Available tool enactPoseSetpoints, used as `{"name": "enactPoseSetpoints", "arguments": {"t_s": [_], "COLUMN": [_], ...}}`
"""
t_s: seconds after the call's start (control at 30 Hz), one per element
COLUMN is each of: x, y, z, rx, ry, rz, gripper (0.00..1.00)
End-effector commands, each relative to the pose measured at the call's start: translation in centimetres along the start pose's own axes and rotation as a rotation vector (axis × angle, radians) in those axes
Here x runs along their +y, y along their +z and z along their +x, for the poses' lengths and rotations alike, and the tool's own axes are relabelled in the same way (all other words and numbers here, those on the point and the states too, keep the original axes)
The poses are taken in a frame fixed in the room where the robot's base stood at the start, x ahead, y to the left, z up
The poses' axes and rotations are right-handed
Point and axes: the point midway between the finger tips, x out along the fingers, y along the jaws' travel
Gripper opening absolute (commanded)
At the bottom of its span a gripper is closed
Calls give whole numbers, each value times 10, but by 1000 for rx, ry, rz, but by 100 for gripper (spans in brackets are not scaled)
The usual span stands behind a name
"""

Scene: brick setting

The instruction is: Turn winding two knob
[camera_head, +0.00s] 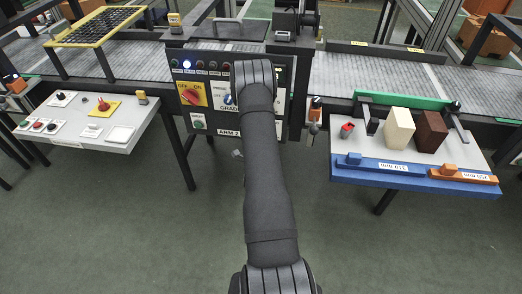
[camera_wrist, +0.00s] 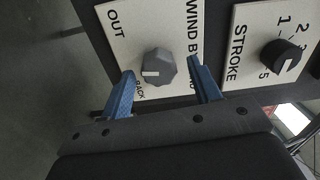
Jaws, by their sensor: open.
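In the wrist view, a grey faceted knob (camera_wrist: 159,67) with a pale pointer mark sits on a white plate (camera_wrist: 125,30). The plate reads "OUT", "WIND B…" and "BACK", partly covered. My gripper (camera_wrist: 161,70) is open, with one blue finger on each side of this knob. The fingers look apart from it; their depth relative to the knob is hard to tell. In the head view, my arm covers part of the control panel (camera_head: 213,112), and the gripper and this knob are hidden.
A black knob (camera_wrist: 281,56) on the "STROKE" plate is close on the right in the wrist view. In the head view, a red rotary switch (camera_head: 190,97) is left of my arm. A left table (camera_head: 75,135) and a right table (camera_head: 345,150) with blocks flank the panel.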

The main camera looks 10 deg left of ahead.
Motion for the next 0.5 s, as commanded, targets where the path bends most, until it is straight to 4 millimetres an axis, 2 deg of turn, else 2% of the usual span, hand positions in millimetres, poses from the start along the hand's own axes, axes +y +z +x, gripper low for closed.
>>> {"name": "enactPoseSetpoints", "arguments": {"t_s": [0.17, 0.5], "x": [1, 1], "y": [1, 1], "z": [-32, -116], "rx": [-3, -4], "ry": [5, 5], "rz": [-2, -3], "gripper": [57, 57]}}
